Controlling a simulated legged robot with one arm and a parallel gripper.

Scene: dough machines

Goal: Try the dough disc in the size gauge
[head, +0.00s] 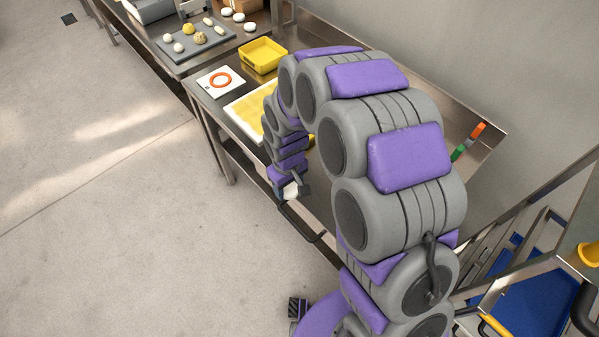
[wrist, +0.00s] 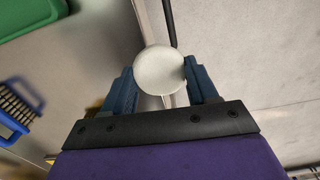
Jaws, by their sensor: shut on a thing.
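My gripper (wrist: 160,85) is shut on a pale, round dough disc (wrist: 160,71), which sits between the two blue fingers in the wrist view. In the head view the dough disc (head: 291,190) is a small white patch below the end of my arm, near the table's front edge. A white plate with an orange ring (head: 220,81), which looks like the size gauge, lies on the steel table, up and left of my gripper. My arm hides part of the table, and the fingers are hard to make out in the head view.
A yellow bin (head: 263,54) and a tray with a yellow sheet (head: 245,112) stand near the plate. A dark tray of dough balls (head: 194,42) is farther back. In the wrist view a blue brush (wrist: 17,105) and a green thing (wrist: 40,14) are at left.

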